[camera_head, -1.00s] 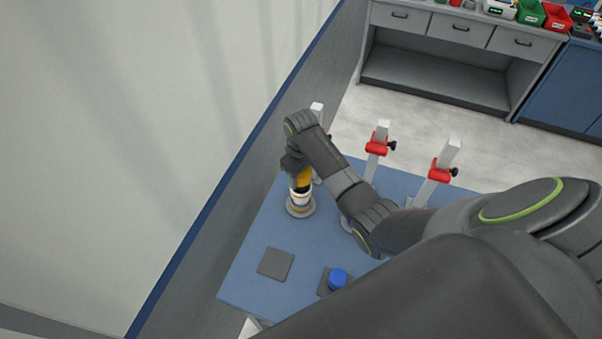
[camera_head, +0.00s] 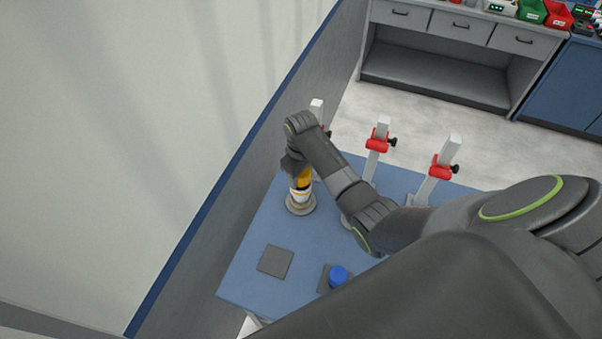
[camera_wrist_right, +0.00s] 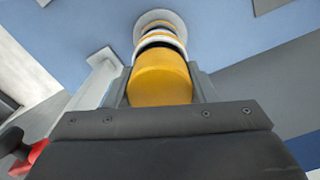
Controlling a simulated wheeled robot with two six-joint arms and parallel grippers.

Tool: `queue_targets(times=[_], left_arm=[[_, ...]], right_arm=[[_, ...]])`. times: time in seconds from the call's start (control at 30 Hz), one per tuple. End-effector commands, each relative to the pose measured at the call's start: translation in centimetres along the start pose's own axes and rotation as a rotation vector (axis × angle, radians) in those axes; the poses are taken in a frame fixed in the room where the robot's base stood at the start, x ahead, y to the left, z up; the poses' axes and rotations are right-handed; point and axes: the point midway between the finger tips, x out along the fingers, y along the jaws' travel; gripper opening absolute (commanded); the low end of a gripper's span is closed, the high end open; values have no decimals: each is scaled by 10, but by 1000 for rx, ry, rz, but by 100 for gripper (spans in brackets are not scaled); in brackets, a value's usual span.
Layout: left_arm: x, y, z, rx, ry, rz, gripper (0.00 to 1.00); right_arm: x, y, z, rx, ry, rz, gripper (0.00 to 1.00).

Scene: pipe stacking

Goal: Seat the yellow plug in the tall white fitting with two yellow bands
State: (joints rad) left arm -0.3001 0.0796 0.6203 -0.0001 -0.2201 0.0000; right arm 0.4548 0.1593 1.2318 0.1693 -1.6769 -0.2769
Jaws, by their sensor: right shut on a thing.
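The yellow plug (camera_head: 304,181) is between the fingers of my right gripper (camera_head: 297,174), which is shut on it. In the right wrist view the plug (camera_wrist_right: 161,79) fills the space between the two grey fingers (camera_wrist_right: 160,88). The tall white fitting (camera_head: 300,199) with yellow bands stands on a round grey base on the blue table. In the right wrist view the fitting (camera_wrist_right: 158,37) lies in line with the plug, at its far end. The plug's end meets or overlaps the fitting's top; how deep it sits is hidden. My left gripper is not in view.
White posts with red clamps (camera_head: 377,144) (camera_head: 439,172) stand right of the fitting; another post (camera_head: 317,110) stands behind my wrist. A dark square pad (camera_head: 275,262) and a blue cap (camera_head: 337,277) are on the near table. The table's left edge is close to the fitting.

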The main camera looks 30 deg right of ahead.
Motion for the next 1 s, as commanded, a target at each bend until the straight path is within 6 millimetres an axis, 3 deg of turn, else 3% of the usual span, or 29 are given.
queue_targets(times=[0.47, 0.5, 0.7, 1.0], left_arm=[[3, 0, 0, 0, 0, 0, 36], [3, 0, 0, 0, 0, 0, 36], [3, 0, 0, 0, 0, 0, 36], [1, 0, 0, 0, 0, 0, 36]], right_arm=[[7, 0, 0, 0, 1, 0, 26], [8, 0, 0, 0, 1, 0, 52], [7, 0, 0, 0, 1, 0, 76], [4, 0, -1, 0, 0, 0, 76]])
